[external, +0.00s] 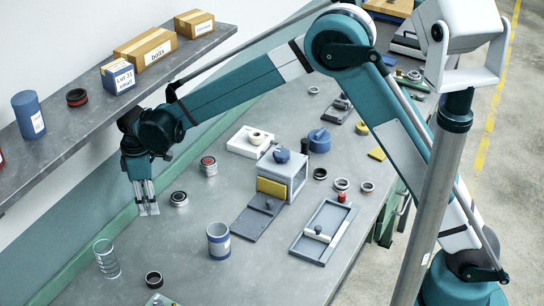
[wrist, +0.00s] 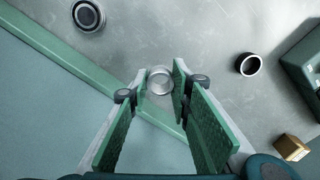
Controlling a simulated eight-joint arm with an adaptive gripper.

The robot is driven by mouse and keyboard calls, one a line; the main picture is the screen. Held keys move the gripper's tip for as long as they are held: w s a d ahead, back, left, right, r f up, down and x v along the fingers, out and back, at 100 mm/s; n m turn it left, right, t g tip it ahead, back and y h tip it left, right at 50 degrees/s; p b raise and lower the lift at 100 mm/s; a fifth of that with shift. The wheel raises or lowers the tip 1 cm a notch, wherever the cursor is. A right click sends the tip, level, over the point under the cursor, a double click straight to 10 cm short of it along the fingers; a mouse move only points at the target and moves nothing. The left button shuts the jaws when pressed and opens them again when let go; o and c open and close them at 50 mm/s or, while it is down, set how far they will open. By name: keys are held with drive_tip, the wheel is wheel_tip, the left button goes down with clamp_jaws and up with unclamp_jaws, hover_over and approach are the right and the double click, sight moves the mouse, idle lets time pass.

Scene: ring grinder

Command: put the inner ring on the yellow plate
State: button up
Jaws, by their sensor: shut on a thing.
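My gripper (external: 147,206) points down low over the left part of the bench in the external view. In the wrist view its green-padded fingers (wrist: 160,82) are shut on a small silver ring (wrist: 160,75) at the tips. I cannot tell for sure that this is the inner ring. In the external view the fingers mostly hide it. A yellow plate (external: 272,187) shows at the front of the grey box fixture, to the right of my gripper. Another flat yellow piece (external: 377,154) lies farther right on the bench.
A dark-and-silver ring (external: 179,198) lies right beside my gripper. A red-topped stack (external: 208,166), a blue-banded cup (external: 219,240), a clear coil-like cylinder (external: 106,258) and a black ring (external: 153,280) stand around. The shelf (external: 160,82) with boxes overhangs the bench at upper left.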

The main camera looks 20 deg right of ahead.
drive_tip(key=w+d+m, duration=0.1)
drive_tip(key=w+d, duration=0.7)
drive_tip(key=d, duration=0.5)
drive_tip(key=w+d+r+m, duration=0.1)
drive_tip(key=w+d, duration=0.6)
drive_tip(key=d, duration=0.7)
drive_tip(key=w+d, duration=0.8)
drive_tip(key=d, duration=0.5)
drive_tip(key=d+f+m, duration=0.1)
drive_tip(key=d+m, duration=0.3)
drive_tip(key=d, duration=0.6)
drive_tip(key=d+f+m+b, duration=0.1)
drive_tip(key=d+m, duration=0.3)
drive_tip(key=d, duration=0.5)
drive_tip(key=d+f+m, duration=0.3)
drive_tip(key=d+m, duration=0.1)
drive_tip(key=d, duration=0.6)
drive_tip(key=shift+s+d+m+b, duration=0.35)
drive_tip(key=shift+s+m+b, duration=0.05)
drive_tip(key=shift+s+d+f+m, duration=0.15)
drive_tip(key=shift+d+f+m, duration=0.05)
drive_tip(key=shift+d+m, duration=0.25)
drive_tip(key=shift+s+d+f+m, duration=0.1)
drive_tip(key=shift+d+f+m, duration=0.1)
drive_tip(key=shift+d+m, duration=0.2)
wheel_tip(320, 180, up, 6)
hover_over(379, 153)
drive_tip(key=shift+w+d, duration=0.1)
drive_tip(key=shift+f, duration=0.15)
drive_tip(key=shift+f, duration=3.05)
